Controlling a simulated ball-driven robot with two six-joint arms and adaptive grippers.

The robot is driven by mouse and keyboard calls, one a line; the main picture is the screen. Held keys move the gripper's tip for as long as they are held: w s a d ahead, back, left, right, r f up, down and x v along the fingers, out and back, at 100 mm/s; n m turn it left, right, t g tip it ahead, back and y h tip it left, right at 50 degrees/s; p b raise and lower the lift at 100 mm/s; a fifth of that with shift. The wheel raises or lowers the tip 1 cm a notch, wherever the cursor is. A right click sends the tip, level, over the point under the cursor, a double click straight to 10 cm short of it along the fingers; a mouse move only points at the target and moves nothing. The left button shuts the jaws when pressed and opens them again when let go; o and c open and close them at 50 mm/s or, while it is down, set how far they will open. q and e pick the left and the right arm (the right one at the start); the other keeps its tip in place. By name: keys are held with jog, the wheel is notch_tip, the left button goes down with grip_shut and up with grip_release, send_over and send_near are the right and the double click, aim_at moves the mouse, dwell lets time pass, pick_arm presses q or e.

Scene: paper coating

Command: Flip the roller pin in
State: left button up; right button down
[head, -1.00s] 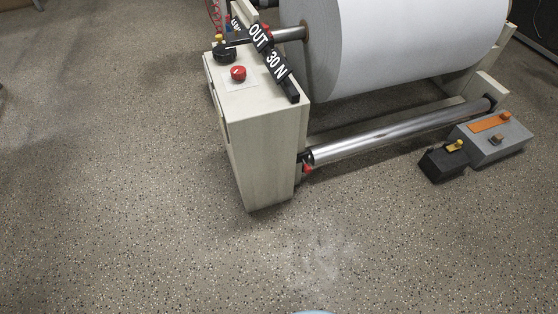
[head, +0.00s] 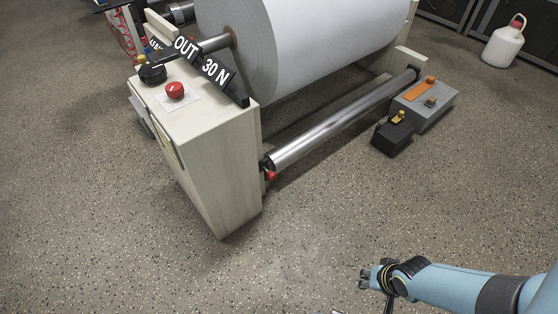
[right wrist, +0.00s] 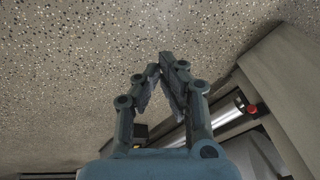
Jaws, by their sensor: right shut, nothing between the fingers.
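The red roller pin (head: 271,175) sits at the near end of the shiny metal roller (head: 335,125), beside the lower edge of the cream machine housing (head: 215,170). It is small, and I cannot tell its exact position. My right gripper (head: 364,280) is to the lower right of the pin, well apart from it. In the right wrist view its fingertips (right wrist: 167,62) meet with nothing between them. The red pin also shows in that view (right wrist: 252,110), right of the fingers, near the roller's end. My left gripper is not in view.
A large white paper roll (head: 310,40) hangs above the roller. The housing carries a red button (head: 175,91), a black knob (head: 152,72) and a black sign bar (head: 212,70). A grey and black pedal box (head: 425,105) stands at right. The floor in front is clear.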

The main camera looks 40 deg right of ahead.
aim_at(271, 175)
pick_arm(q)
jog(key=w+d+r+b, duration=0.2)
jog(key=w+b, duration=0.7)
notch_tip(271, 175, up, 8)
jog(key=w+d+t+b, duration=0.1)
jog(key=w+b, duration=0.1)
jog(key=b, duration=0.3)
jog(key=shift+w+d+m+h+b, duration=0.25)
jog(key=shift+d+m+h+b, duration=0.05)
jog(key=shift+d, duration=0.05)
pick_arm(e)
jog(key=w+d+m+t, duration=0.1)
jog(key=w+m+t, duration=0.2)
jog(key=w+m, duration=0.9)
jog(key=w+d+f+m+t+y, duration=0.1)
jog(key=w+d+m+t, duration=0.1)
jog(key=w+m, duration=1.1)
jog(key=w+t, duration=0.1)
jog(key=w, duration=0.5)
jog(key=shift+f+y, duration=0.2)
jog(key=shift+y, duration=0.1)
jog(key=shift+w, duration=0.1)
